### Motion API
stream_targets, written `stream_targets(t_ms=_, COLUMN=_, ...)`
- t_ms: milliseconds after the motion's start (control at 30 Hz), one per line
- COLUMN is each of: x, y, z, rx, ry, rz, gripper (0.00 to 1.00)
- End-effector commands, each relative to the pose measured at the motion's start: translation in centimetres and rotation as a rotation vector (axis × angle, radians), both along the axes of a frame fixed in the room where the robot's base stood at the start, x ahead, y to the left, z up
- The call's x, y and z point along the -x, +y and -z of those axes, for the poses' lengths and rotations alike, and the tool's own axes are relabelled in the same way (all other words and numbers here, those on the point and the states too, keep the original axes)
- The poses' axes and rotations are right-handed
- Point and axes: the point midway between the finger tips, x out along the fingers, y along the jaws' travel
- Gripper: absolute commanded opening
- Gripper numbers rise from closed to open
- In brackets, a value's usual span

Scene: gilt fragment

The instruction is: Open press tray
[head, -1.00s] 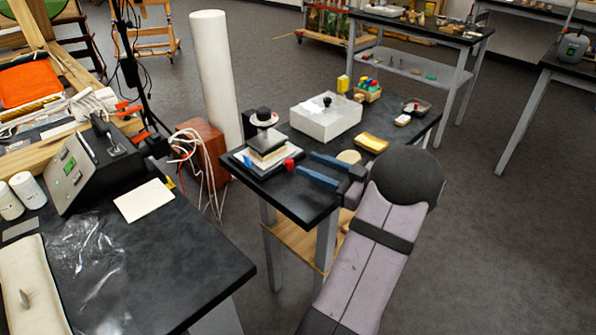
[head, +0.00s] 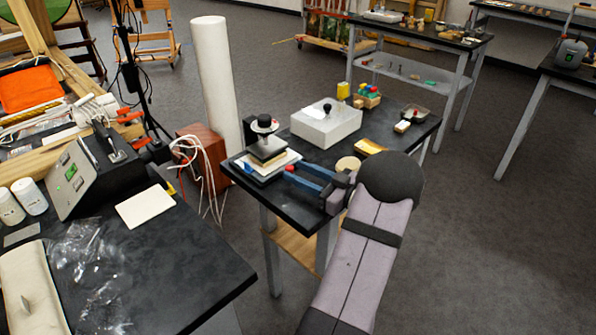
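The press (head: 265,145) stands at the left end of the black workbench, with a black knob on top and pale layers between its dark plates. Its dark base or tray (head: 247,172) sticks out at the bottom. A small red knob (head: 290,168) shows at the tray's right front side. My gripper (head: 293,170) comes in from the right, low over the bench. Its two blue fingers are apart, with their tips at either side of the red knob. I cannot tell whether they touch it.
A white box with a black knob (head: 325,123) stands behind my gripper. A round tan disc (head: 347,163) and a yellow block (head: 370,147) lie close to my wrist. A tall white roll (head: 215,90) stands behind the bench.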

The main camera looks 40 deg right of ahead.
Motion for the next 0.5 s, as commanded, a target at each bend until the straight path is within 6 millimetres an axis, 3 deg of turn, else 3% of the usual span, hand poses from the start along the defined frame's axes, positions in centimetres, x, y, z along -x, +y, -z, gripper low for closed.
stream_targets(t_ms=400, x=-0.74, y=0.13, z=0.02, rx=0.000, ry=0.000, rz=0.000, gripper=0.37)
stream_targets(t_ms=500, x=-0.74, y=0.14, z=0.02, rx=0.000, ry=0.000, rz=0.000, gripper=0.13)
